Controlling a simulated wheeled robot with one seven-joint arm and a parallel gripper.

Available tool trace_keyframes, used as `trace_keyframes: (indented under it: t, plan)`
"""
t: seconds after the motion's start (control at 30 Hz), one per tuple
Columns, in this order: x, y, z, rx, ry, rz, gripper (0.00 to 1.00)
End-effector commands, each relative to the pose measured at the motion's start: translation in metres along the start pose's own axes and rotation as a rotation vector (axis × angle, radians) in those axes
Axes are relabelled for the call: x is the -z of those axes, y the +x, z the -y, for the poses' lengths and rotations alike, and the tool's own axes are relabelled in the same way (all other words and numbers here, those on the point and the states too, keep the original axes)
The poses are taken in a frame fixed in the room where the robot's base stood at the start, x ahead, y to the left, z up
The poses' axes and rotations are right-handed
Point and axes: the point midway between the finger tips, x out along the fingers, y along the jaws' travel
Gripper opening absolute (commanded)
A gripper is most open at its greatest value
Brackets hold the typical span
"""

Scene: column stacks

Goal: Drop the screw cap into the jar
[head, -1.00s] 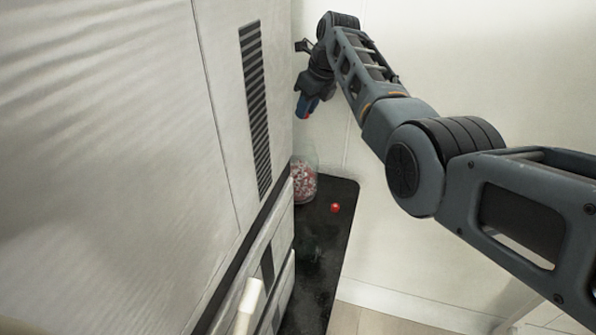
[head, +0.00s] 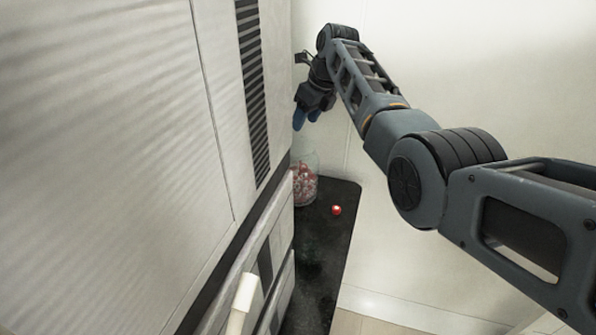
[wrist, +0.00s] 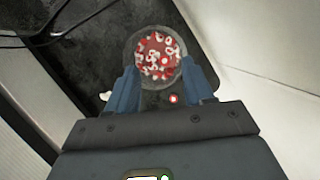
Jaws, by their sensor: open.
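My gripper (head: 306,120) is open and empty, pointing down above the glass jar (head: 304,188). The jar stands upright on the black counter, close against the pale cabinet. In the wrist view the jar (wrist: 157,34) is seen from above, ahead of and between my two spread fingers (wrist: 161,76). It holds many red and white caps, and I cannot tell which one was last in my grip. One loose red cap (head: 336,210) lies on the counter beside the jar; it also shows in the wrist view (wrist: 174,99).
The black counter (head: 322,255) is mostly bare in front of the jar. A tall pale cabinet (head: 130,130) with a vent strip is close on the left, with a light handle (head: 241,303) sticking out below. A wall is on the right. Dark cables (wrist: 50,38) show in the wrist view.

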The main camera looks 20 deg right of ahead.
Motion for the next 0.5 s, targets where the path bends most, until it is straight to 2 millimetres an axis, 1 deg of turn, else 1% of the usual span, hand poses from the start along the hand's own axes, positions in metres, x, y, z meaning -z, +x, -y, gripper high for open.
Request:
trace_keyframes:
  t: [0.17,0.27,0.37,0.5]
  plan:
    - [0.0,-0.001,0.0,0.0,0.0,0.0,0.52]
    - [0.0,-0.005,0.0,0.0,0.0,0.001,0.52]
    - [-0.001,-0.017,0.0,0.001,0.0,0.002,0.52]
    - [0.0,-0.039,0.0,0.001,-0.001,0.003,0.52]
